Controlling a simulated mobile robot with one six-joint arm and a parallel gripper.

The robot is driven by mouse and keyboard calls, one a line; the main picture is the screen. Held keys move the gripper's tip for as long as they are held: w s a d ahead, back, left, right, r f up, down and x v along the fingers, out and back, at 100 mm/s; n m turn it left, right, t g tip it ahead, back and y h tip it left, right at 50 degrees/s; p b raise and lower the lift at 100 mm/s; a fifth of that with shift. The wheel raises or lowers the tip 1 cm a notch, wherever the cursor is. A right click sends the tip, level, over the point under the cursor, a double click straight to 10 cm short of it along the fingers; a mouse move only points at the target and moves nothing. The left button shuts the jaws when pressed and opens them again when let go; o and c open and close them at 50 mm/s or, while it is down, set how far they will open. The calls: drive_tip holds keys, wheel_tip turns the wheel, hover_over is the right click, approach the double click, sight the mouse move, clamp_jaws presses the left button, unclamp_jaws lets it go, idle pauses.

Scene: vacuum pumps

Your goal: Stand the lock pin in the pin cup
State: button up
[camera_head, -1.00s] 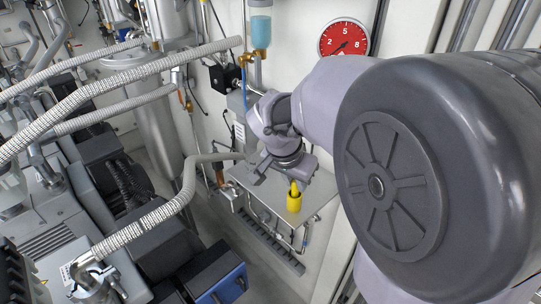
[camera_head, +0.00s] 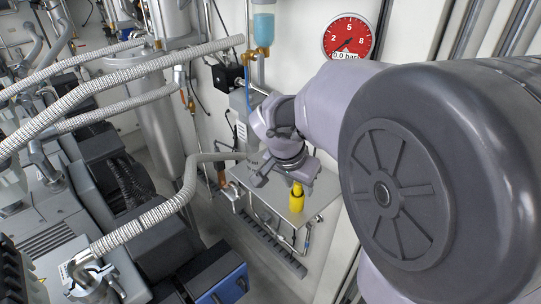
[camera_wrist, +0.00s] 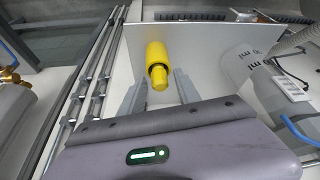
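The yellow pin cup (camera_head: 297,204) stands on a grey metal shelf (camera_head: 262,200) below my gripper. In the wrist view the cup (camera_wrist: 156,52) is a yellow cylinder with a dark opening. The yellow lock pin (camera_wrist: 160,80) sits in that opening, its end pointing toward my wrist. A short part of the pin (camera_head: 297,188) also shows above the cup in the head view. My gripper (camera_wrist: 159,84) is open. Its two grey fingers are on either side of the pin, with gaps showing between them and it. How deep the pin sits is hidden.
A red pressure gauge (camera_head: 347,38) is on the white wall behind my arm. Ribbed hoses (camera_head: 150,215) and dark pump bodies fill the left side. Metal pipes (camera_wrist: 100,70) run beside the shelf in the wrist view. Bare shelf surface surrounds the cup.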

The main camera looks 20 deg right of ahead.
drive_tip(key=p+v, duration=0.4)
drive_tip(key=v, duration=1.3)
drive_tip(key=shift+r+p, duration=0.25)
drive_tip(key=shift+p, duration=0.1)
drive_tip(key=shift+w+a, duration=0.1)
drive_tip(key=p+v, duration=0.9)
drive_tip(key=v, duration=0.3)
drive_tip(key=shift+w, duration=0.1)
drive_tip(key=s+a+f+n+t+y+b, duration=0.1)
drive_tip(key=s+a+f+n+y+b, duration=0.1)
drive_tip(key=f+b, duration=0.5)
drive_tip(key=s+a+f+n+t+y+b, duration=0.1)
drive_tip(key=s+f+b, duration=0.4)
drive_tip(key=f, duration=0.8)
drive_tip(key=s+a+f+n+t+y+b, duration=0.1)
drive_tip(key=s+a+f+n+y+b, duration=0.1)
drive_tip(key=f+b, duration=0.8)
drive_tip(key=shift+s+a+f+n+y+b, duration=0.4)
drive_tip(key=shift+s+a+n+b, duration=0.3)
drive_tip(key=shift+s+n, duration=0.35)
